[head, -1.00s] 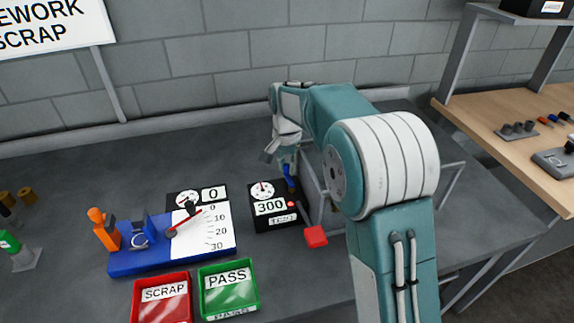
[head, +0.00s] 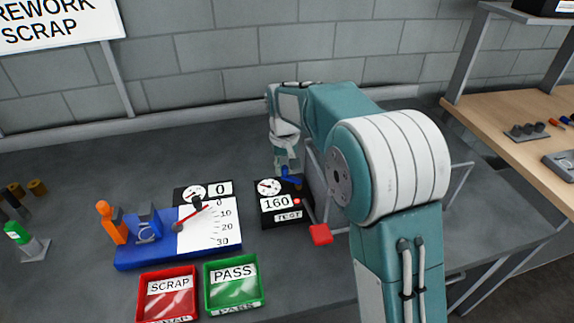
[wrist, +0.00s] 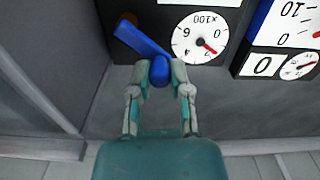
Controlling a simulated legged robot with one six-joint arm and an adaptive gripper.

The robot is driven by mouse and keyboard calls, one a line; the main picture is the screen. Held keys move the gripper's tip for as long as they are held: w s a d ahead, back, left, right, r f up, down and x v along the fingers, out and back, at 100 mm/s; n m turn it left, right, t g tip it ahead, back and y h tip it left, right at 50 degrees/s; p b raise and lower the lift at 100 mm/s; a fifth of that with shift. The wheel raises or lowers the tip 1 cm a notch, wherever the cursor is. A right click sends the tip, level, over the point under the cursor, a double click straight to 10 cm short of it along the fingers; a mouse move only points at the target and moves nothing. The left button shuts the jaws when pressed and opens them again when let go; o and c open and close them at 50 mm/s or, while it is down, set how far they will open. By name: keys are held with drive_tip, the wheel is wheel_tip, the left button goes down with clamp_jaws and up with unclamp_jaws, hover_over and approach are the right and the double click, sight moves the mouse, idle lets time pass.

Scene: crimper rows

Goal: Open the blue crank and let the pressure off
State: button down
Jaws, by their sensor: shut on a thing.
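The blue crank (wrist: 143,41) is on the black gauge box (wrist: 122,100), with a round dial (wrist: 201,38) beside it in the wrist view. My gripper (wrist: 161,67) is shut on the rounded blue end of the crank. In the head view my gripper (head: 285,163) is over the back right of the box, and part of the blue crank (head: 291,181) shows just below it. The box's display (head: 276,203) reads 160, above a TEST label (head: 288,216). The fingertips' exact contact is partly hidden in the head view.
Left of the box is a blue fixture (head: 165,253) with a scale and a gauge display (head: 219,188) reading 0. A red SCRAP tray (head: 168,295) and a green PASS tray (head: 233,281) stand in front. A red block (head: 320,234) is at the box's right front.

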drive_tip(key=shift+s+a+n, duration=0.15)
drive_tip(key=shift+s+n, duration=0.2)
drive_tip(key=shift+n, duration=0.75)
drive_tip(key=shift+s+a+n, duration=0.15)
drive_tip(key=shift+s+n, duration=0.2)
drive_tip(key=shift+n, duration=0.75)
drive_tip(key=c, duration=0.8)
unclamp_jaws()
drive_tip(key=shift+s, duration=0.1)
drive_tip(key=shift+c, duration=0.2)
wheel_tip(320, 180, up, 12)
